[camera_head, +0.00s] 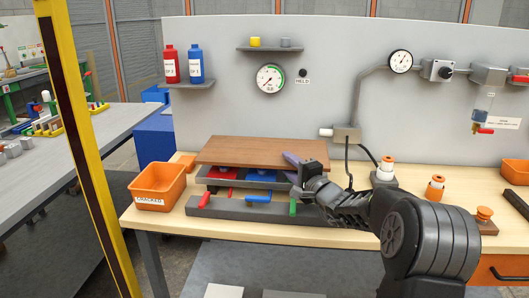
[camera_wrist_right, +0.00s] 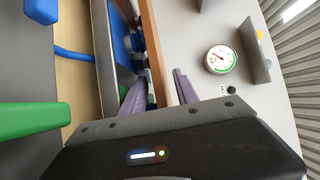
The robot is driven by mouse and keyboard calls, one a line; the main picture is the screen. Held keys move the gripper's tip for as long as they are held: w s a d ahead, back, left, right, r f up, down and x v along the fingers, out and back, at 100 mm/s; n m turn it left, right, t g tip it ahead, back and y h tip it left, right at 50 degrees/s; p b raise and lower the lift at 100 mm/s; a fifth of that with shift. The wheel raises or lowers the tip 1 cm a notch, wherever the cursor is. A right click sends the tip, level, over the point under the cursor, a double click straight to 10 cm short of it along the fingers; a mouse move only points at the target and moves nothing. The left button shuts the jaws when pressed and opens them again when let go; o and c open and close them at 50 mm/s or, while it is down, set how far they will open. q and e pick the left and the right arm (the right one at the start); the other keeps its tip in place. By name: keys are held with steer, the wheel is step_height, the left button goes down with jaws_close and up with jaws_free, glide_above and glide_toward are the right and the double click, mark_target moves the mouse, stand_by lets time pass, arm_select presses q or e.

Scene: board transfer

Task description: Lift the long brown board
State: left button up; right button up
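The long brown board (camera_head: 255,151) lies flat across the top of a grey fixture (camera_head: 240,209) on the workbench. In the right wrist view the board (camera_wrist_right: 152,45) shows edge-on between my two purple fingers. My right gripper (camera_head: 294,162) is at the board's right end, one finger on each side of the board's thickness. In the right wrist view this gripper (camera_wrist_right: 158,96) looks open, with small gaps between fingers and board. My left gripper is not in view.
An orange bin (camera_head: 158,187) stands left of the fixture on the bench (camera_head: 330,234). Red, blue and green handles stick out of the fixture's front. Orange-and-white bottles (camera_head: 385,168) stand at the right. A grey wall panel with gauges rises behind. A yellow post (camera_head: 84,130) is at the left.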

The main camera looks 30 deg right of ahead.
steer(key=shift+c, duration=0.2)
jaws_close()
stand_by(1.2)
steer(key=shift+r, duration=0.2)
